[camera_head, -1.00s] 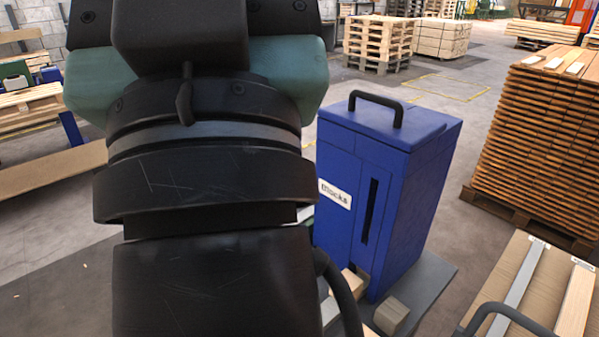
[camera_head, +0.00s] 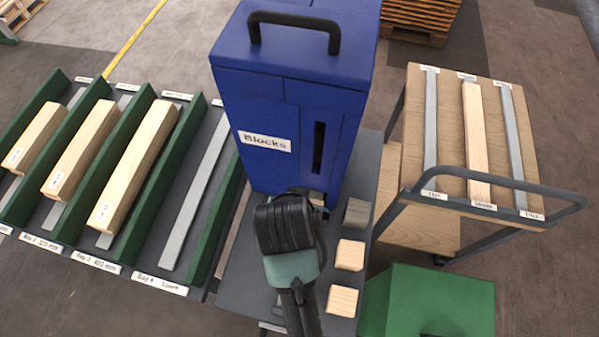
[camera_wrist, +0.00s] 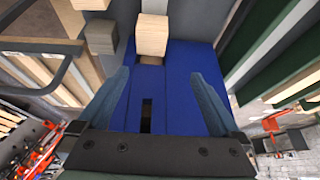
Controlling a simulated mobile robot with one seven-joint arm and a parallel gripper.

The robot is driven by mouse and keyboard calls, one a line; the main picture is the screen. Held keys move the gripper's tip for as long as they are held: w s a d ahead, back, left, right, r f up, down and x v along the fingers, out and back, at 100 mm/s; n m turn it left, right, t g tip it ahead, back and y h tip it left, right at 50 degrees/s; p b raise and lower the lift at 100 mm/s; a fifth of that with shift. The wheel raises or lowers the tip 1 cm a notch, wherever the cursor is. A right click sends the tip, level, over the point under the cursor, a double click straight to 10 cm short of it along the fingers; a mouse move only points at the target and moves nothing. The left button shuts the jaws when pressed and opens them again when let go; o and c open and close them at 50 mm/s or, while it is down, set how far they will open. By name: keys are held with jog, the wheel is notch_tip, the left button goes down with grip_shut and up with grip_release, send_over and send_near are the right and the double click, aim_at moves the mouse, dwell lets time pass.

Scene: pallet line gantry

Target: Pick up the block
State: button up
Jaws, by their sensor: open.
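A pale wooden block (camera_wrist: 152,36) sits at the foot of the blue dispenser (camera_head: 278,110), which is labelled "Blocks". In the head view my gripper's body hides most of this area. A greyish block (camera_head: 357,213) and two pale blocks, a nearer one (camera_head: 350,254) and the nearest (camera_head: 342,300), stand in a row to the right of my arm. The greyish block also shows left of the pale one in the wrist view (camera_wrist: 100,36). My gripper (camera_wrist: 160,85) is open, with nothing between its fingers. The pale block lies beyond the fingertips, apart from them.
Green-walled bays with long timber pieces (camera_head: 139,165) lie left of the dispenser. A cart (camera_head: 448,165) with a dark handrail (camera_head: 560,212) stands to the right. A green box (camera_head: 428,303) is at the lower right. The dispenser stands upright close to my gripper.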

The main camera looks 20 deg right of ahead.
jog(key=shift+g, duration=0.4)
jog(key=shift+s+d+p+x, duration=0.1)
jog(key=shift+s+x, duration=0.15)
jog(key=shift+x, duration=2)
jog(key=shift+s+d+p+x, duration=0.15)
jog(key=shift+s+x, duration=0.1)
jog(key=shift+x, duration=2)
jog(key=shift+s+d+p+x, duration=0.1)
jog(key=shift+s+x, duration=0.15)
jog(key=shift+x, duration=2)
jog(key=shift+f, duration=0.2)
jog(key=c, duration=1.4)
